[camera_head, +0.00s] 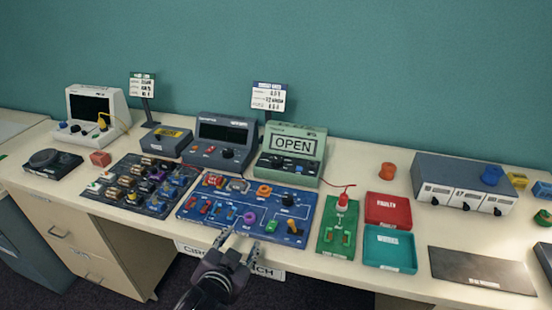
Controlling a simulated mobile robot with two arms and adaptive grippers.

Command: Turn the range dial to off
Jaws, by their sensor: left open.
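A green meter (303,135) stands at the back middle of the bench, with its screen reading OPEN and a dark dial (276,163) on its front. Left of it, a dark grey instrument (198,147) has a blank screen and a dark knob (227,153). Which knob is the range dial, and its setting, are too small to read. My left gripper (238,244) is open and empty at the bench's front edge, just in front of the blue board and well short of both instruments. My right gripper is out of view.
The blue board (222,218) with switches and knobs lies between my gripper and the meters. A parts board (125,186) lies left. A green board (325,240) with a red-topped post, a red tray (388,197) and a teal tray (412,240) lie right.

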